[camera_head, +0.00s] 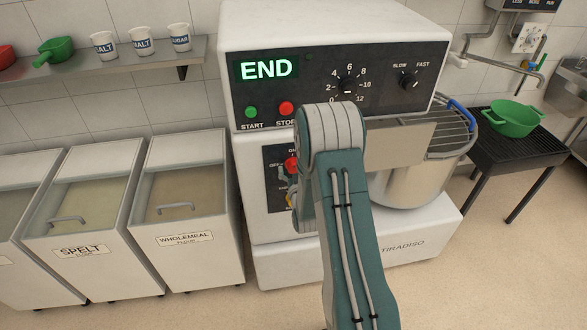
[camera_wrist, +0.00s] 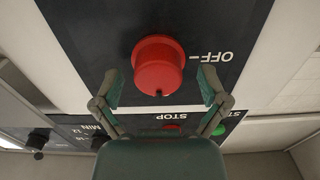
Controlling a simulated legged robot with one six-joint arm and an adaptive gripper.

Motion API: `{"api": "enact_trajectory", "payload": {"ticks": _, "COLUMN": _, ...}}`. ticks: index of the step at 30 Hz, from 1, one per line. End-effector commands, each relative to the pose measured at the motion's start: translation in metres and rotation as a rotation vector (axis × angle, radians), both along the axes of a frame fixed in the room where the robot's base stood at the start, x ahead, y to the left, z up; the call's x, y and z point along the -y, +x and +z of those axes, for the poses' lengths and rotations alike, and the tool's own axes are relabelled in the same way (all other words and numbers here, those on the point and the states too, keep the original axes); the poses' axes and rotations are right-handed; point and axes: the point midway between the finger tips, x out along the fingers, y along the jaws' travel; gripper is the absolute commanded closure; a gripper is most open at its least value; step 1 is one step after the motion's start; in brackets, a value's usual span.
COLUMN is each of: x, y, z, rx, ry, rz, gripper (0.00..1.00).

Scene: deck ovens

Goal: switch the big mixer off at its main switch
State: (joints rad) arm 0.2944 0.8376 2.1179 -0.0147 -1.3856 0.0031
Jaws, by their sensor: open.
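The big mixer (camera_head: 330,35) stands in the middle of the head view, its display reading END. Its main switch is a red rotary knob (camera_head: 292,164) on a dark side panel, partly hidden by my arm. The wrist view, roughly upside down, shows the red knob (camera_wrist: 158,60) close up. Its small dark mark is at the picture's lower edge of the knob, not toward the OFF label (camera_wrist: 212,57) at right. My gripper (camera_wrist: 159,76) is open, one finger on each side of the knob's lower part; I cannot tell if they touch it.
The green START button (camera_head: 251,112) and red STOP button (camera_head: 286,108) are above the switch. The steel bowl (camera_head: 410,185) is to the right. Flour bins (camera_head: 190,240) stand close on the left. A green colander (camera_head: 512,118) sits on a dark table at right.

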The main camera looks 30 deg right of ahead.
Motion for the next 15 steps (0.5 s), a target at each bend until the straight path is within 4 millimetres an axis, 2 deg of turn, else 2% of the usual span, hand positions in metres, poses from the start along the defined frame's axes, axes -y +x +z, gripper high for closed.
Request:
{"api": "enact_trajectory", "payload": {"ticks": 5, "x": 0.0001, "y": 0.0001, "z": -0.0001, "rx": 0.0, "ry": 0.0, "rz": 0.0, "gripper": 0.06}}
{"api": "enact_trajectory", "payload": {"ticks": 6, "x": 0.0001, "y": 0.0, "z": -0.0001, "rx": 0.0, "ry": 0.0, "rz": 0.0, "gripper": 0.15}}
{"api": "enact_trajectory", "payload": {"ticks": 8, "x": 0.0001, "y": -0.0001, "z": -0.0001, "rx": 0.0, "ry": 0.0, "rz": 0.0, "gripper": 0.42}}
{"api": "enact_trajectory", "payload": {"ticks": 9, "x": 0.0001, "y": -0.0001, "z": -0.0001, "rx": 0.0, "ry": 0.0, "rz": 0.0, "gripper": 0.6}}
{"api": "enact_trajectory", "payload": {"ticks": 11, "x": 0.0001, "y": -0.0001, "z": -0.0001, "rx": 0.0, "ry": 0.0, "rz": 0.0, "gripper": 0.87}}
{"api": "enact_trajectory", "payload": {"ticks": 15, "x": 0.0001, "y": 0.0003, "z": 0.0001, "rx": 0.0, "ry": 0.0, "rz": 0.0, "gripper": 0.89}}
